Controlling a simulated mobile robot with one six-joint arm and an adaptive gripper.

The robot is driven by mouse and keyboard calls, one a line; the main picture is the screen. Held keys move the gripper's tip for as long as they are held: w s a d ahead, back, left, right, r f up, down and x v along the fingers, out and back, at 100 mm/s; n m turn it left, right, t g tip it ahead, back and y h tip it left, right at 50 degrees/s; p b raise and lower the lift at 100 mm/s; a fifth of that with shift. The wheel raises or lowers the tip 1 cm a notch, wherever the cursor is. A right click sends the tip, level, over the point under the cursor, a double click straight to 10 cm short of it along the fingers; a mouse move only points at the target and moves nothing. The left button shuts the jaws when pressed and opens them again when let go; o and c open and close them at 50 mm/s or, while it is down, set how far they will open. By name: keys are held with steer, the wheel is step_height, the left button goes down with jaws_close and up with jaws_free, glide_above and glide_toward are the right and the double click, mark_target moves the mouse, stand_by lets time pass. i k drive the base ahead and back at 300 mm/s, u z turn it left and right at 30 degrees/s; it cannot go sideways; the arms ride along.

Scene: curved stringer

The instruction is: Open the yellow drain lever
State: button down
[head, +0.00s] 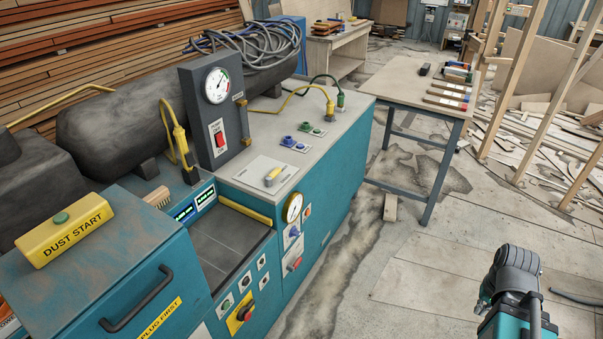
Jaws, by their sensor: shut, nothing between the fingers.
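Part of my arm, grey and teal, shows at the lower right, well apart from the cabinet. I cannot make out my gripper's fingers, and nothing of mine touches the lever.
A grey box with a gauge and red switch (219,133) stands behind the lever. A yellow cable (328,102) crosses the cabinet top. A yellow DUST START box (65,229) is at left. A worktable (400,83) stands behind.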

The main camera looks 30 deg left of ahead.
mark_target(269, 180)
steer(key=z, duration=0.65)
steer(key=k, duration=0.9)
steer(key=u, duration=1.3)
steer(key=i, duration=0.55)
steer(key=u, duration=0.05)
